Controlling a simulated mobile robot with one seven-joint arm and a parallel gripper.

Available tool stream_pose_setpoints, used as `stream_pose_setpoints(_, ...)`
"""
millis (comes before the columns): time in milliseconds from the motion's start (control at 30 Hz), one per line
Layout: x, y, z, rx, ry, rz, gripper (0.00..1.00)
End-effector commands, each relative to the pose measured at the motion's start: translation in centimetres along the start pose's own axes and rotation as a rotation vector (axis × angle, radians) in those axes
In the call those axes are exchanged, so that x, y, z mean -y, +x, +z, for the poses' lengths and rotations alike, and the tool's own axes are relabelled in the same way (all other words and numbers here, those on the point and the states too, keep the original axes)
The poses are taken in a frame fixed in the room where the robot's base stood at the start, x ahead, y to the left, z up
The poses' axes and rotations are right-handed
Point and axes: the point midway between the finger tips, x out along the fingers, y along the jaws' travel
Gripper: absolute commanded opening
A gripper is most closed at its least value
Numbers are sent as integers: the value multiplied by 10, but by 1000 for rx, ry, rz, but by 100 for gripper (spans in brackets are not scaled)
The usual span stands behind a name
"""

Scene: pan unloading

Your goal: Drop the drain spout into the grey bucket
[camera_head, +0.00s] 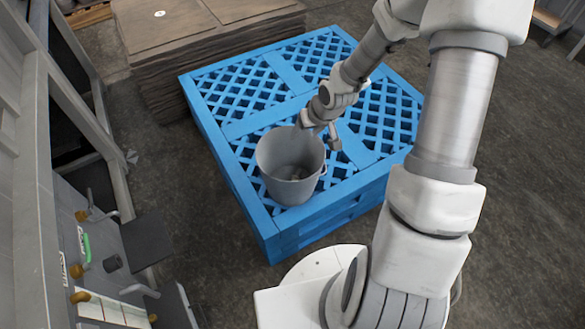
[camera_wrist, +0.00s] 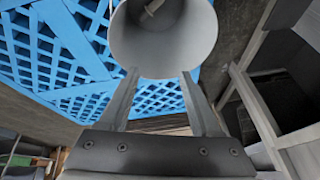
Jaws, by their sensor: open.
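The grey bucket (camera_head: 278,182) stands upright on the blue pallet, near its front corner. In the wrist view the bucket (camera_wrist: 192,50) fills the upper middle, with its mouth towards the camera. A small pale grey piece, which looks like the drain spout (camera_wrist: 153,7), shows inside the bucket at the top edge of the wrist view. Only part of it is visible. My gripper (camera_head: 318,137) is at the bucket's upper right rim in the head view.
The blue pallet (camera_head: 262,119) has bare lattice behind and to the right of the bucket. A stack of brown sheets (camera_head: 190,50) stands behind it. A grey frame and panel with handles (camera_head: 85,255) lie to the left. Dark floor (camera_head: 175,190) is clear between.

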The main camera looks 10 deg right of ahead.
Motion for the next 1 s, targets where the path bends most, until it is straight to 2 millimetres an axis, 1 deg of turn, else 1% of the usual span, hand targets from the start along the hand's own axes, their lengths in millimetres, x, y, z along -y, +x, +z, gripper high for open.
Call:
stream_pose_setpoints(33, 0, -20, -2, -1, 3, 2, 64)
stream_pose_setpoints(100, 0, -37, -3, -1, 4, 2, 64)
stream_pose_setpoints(200, 0, -60, -2, -1, 3, 2, 64)
stream_pose_setpoints(300, -1, -77, -2, 0, 3, 2, 64)
stream_pose_setpoints(400, 0, -90, -1, 0, 2, 1, 64)
stream_pose_setpoints(500, 0, -97, 0, 0, 2, 1, 64)
stream_pose_setpoints(600, 0, -101, 0, 1, 1, 0, 64)
stream_pose_setpoints(1000, 0, -101, 0, 1, 0, 0, 64)
